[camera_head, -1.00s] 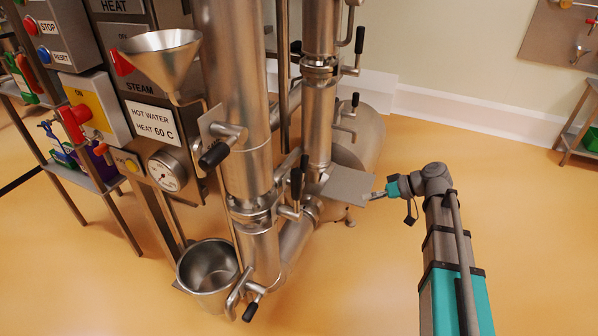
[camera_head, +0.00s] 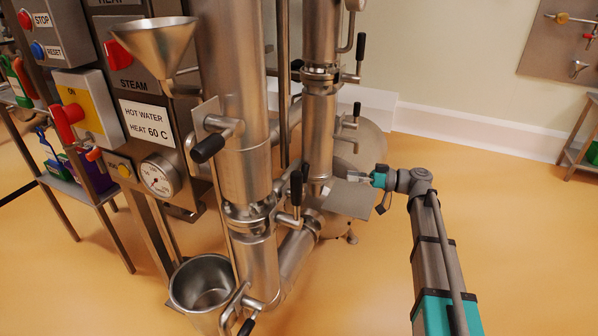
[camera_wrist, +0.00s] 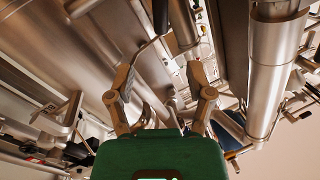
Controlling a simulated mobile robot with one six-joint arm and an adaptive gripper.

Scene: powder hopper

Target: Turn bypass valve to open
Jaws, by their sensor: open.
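Several valves with black-handled levers sit on the steel pipes; no label shows which one is the bypass valve. In the head view, one lever handle (camera_head: 208,148) is on the large left pipe. Another lever handle (camera_head: 296,188) stands upright beside the lower clamp, and one (camera_head: 248,327) is low by the bucket. More lever handles (camera_head: 360,46) are on the right pipe. My gripper (camera_head: 352,176) is right of the right pipe, above a flat metal plate (camera_head: 350,199). In the wrist view my gripper (camera_wrist: 160,80) is open and empty, with a black handle (camera_wrist: 160,14) beyond its fingers.
A steel funnel (camera_head: 155,45) and a bucket (camera_head: 205,285) stand by the left pipe. A control panel with a red switch (camera_head: 68,118) and a gauge (camera_head: 160,178) is at left. A rounded steel vessel (camera_head: 360,150) is behind the pipes. The orange floor (camera_head: 500,240) at right is clear.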

